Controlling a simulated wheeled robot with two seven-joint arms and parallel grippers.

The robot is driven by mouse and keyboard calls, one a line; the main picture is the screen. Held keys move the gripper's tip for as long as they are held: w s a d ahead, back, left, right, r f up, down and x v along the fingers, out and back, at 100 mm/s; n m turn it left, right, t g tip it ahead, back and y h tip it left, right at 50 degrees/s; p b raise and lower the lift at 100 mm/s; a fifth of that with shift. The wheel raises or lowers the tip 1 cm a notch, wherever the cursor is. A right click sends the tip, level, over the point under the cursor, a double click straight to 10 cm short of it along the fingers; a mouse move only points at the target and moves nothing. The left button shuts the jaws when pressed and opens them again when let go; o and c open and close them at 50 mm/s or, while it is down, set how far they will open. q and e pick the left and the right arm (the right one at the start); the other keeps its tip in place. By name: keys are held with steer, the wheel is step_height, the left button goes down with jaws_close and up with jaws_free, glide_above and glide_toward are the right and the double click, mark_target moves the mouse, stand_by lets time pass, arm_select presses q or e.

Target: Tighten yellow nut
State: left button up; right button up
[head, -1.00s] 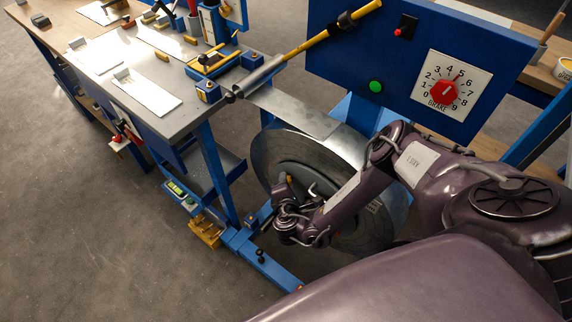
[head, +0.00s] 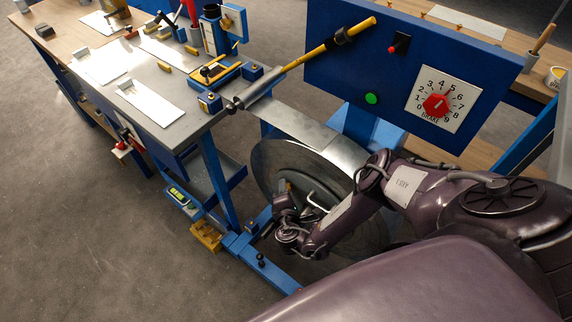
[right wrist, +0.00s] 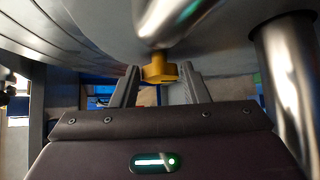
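The yellow nut (right wrist: 160,70) sits at the end of a shiny metal rod in the right wrist view, in front of a large grey metal disc. My right gripper (right wrist: 158,78) is open, with one finger on each side of the nut. The right finger looks close to the nut, and a gap shows at the left finger; I cannot tell whether either touches. In the head view my right gripper (head: 288,222) is at the front of the metal coil disc (head: 270,160), and I cannot make out the nut there. My left gripper is not in view.
A blue panel with a red brake dial (head: 436,105) and a green button (head: 371,98) stands above the disc. A workbench (head: 185,108) with metal sheets is at the left. Blue frame legs (head: 262,262) run along the floor. Open floor lies at the lower left.

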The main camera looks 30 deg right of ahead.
steer(key=shift+o, duration=1.2)
steer(key=p+v, duration=0.3)
steer(key=v, duration=0.5)
